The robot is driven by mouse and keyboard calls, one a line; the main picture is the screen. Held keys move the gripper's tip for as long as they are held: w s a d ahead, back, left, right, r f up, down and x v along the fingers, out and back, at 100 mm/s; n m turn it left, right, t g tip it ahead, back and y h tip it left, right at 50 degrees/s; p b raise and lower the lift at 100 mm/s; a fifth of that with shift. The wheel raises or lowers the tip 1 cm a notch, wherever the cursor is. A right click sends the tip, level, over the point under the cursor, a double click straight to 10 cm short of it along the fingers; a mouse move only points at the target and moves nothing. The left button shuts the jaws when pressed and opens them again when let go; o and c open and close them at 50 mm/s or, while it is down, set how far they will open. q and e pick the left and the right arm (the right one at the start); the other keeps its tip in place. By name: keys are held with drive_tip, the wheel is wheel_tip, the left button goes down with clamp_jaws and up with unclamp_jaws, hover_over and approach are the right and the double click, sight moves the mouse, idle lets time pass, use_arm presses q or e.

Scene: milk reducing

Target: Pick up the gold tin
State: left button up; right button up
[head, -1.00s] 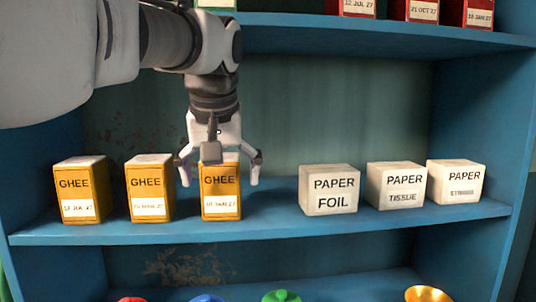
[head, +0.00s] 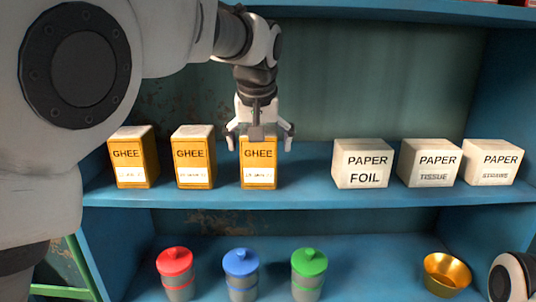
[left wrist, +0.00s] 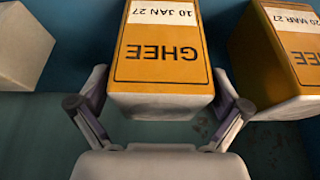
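Three gold ghee tins with white tops stand in a row on the middle shelf: a left one (head: 134,165), a middle one (head: 194,163) and a right one (head: 259,160). My left gripper (head: 260,143) is open at the right tin, with one finger on each side of its upper part. In the left wrist view this tin (left wrist: 160,50), labelled GHEE and 10 JAN 27, lies between the spread fingers (left wrist: 159,90). Whether the fingers touch it is hard to tell. The middle tin (left wrist: 275,60) shows beside it. My right gripper is not in view.
White paper boxes for foil (head: 362,163), tissue (head: 429,163) and a third kind (head: 491,162) stand right on the same shelf. Below are red (head: 175,270), blue (head: 241,270) and green (head: 308,270) lidded containers and a gold bowl (head: 447,272).

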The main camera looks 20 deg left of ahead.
use_arm(q)
drive_tip(key=c, duration=1.5)
drive_tip(key=shift+c, duration=0.2)
